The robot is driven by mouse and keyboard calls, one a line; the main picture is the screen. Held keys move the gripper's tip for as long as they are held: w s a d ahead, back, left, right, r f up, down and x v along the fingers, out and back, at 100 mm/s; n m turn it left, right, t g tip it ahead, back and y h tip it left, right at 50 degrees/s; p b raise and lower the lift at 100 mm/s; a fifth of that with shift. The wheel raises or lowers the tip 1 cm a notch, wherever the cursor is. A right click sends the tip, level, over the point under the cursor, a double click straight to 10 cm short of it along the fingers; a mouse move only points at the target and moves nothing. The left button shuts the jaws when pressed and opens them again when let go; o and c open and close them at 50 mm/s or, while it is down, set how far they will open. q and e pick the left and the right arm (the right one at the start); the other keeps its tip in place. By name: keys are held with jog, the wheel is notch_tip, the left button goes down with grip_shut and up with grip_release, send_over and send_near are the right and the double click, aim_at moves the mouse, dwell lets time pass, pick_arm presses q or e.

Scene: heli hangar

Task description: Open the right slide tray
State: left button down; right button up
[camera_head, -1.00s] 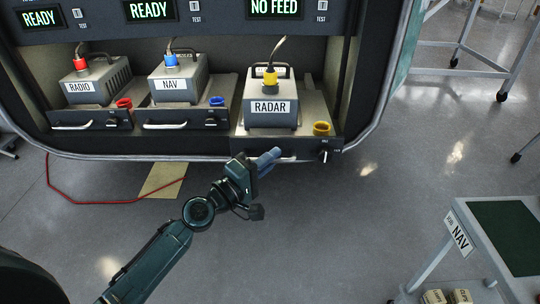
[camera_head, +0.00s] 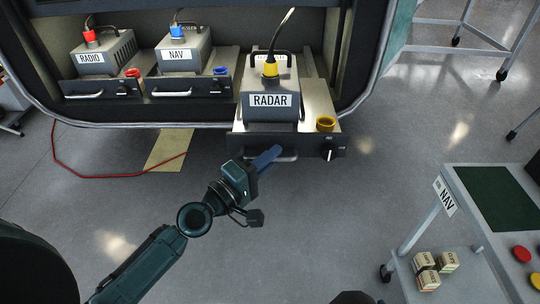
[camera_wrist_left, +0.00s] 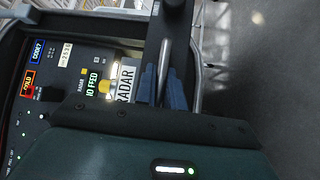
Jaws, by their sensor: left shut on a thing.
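The right slide tray (camera_head: 313,113) carries the grey RADAR box (camera_head: 270,90), with a yellow plug and black cable on top. The tray sticks out of the bay, well past the two trays to its left. My left gripper (camera_head: 266,158) is at the handle on the tray's front panel, its blue fingers shut on the handle. In the left wrist view the blue fingers (camera_wrist_left: 163,86) close around the handle bar (camera_wrist_left: 173,25), with the RADAR label beside them. The fingers hide part of the handle.
The RADIO box (camera_head: 105,55) and NAV box (camera_head: 184,50) sit on trays inside the bay. A red cable (camera_head: 100,174) lies on the floor at left. A cart (camera_head: 462,215) with a NAV label and several small boxes stands at lower right. Floor before the tray is clear.

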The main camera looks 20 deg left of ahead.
pick_arm(q)
jog(key=c, duration=1.5)
grip_release()
pick_arm(e)
jog(key=shift+f, duration=0.1)
